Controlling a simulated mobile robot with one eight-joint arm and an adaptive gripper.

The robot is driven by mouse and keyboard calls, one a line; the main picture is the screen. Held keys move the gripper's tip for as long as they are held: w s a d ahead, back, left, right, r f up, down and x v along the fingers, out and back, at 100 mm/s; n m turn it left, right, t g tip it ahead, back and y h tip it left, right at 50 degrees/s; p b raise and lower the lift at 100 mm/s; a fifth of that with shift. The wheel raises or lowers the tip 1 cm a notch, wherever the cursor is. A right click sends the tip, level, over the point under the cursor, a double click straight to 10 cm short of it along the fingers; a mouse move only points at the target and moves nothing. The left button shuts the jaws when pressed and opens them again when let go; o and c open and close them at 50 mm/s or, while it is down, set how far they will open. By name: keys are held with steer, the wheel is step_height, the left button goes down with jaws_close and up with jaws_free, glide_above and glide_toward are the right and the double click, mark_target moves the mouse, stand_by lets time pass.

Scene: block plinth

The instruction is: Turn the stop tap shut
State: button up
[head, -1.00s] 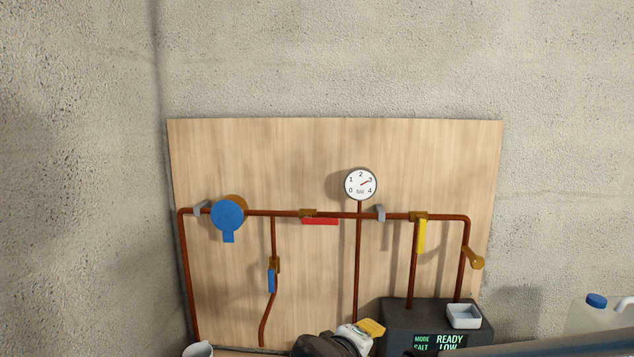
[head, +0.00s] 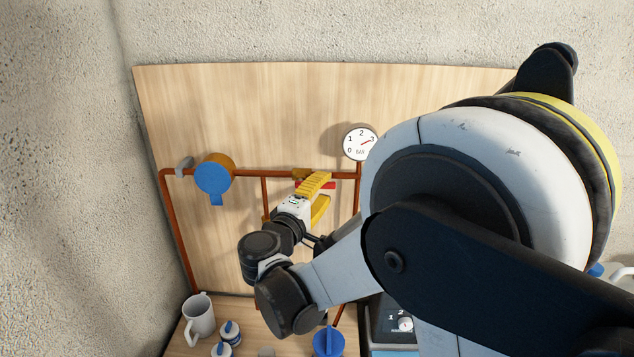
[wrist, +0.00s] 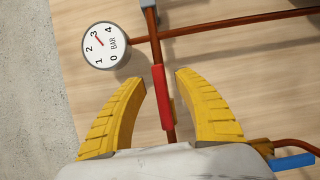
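A red lever (wrist: 161,97), which I take to be the stop tap's handle, lies along the copper pipe in the wrist view. In the head view a small part of the red lever (head: 329,185) shows beside the yellow fingers, near its brass body (head: 301,174). My gripper (wrist: 160,77) is open, with one yellow finger on each side of the red lever. Gaps show between the lever and both fingers. In the head view my gripper (head: 328,189) is up at the horizontal pipe, and my arm hides the board's right side.
A pressure gauge (head: 360,143) sits above the pipe, to the right of my gripper. A round blue cap (head: 213,177) is on the pipe at left. A white jug (head: 198,317) and blue-topped items stand below.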

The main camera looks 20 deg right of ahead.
steer(key=shift+x, duration=0.95)
jaws_close()
steer(key=shift+f, duration=0.1)
steer(key=f+m, duration=0.1)
steer(key=m+y, duration=0.1)
steer(key=m, duration=0.1)
steer(key=shift+a+f+g+b, duration=0.15)
steer(key=shift+f+g+b, duration=0.2)
steer(key=shift+g+b, duration=0.05)
steer(key=w+a+f+m+y+b, duration=0.2)
steer(key=a+f+m+y, duration=0.2)
steer(key=m, duration=0.6)
steer(key=shift+a+y, duration=0.8)
steer(key=shift+y, duration=0.5)
steer(key=shift+m, duration=0.3)
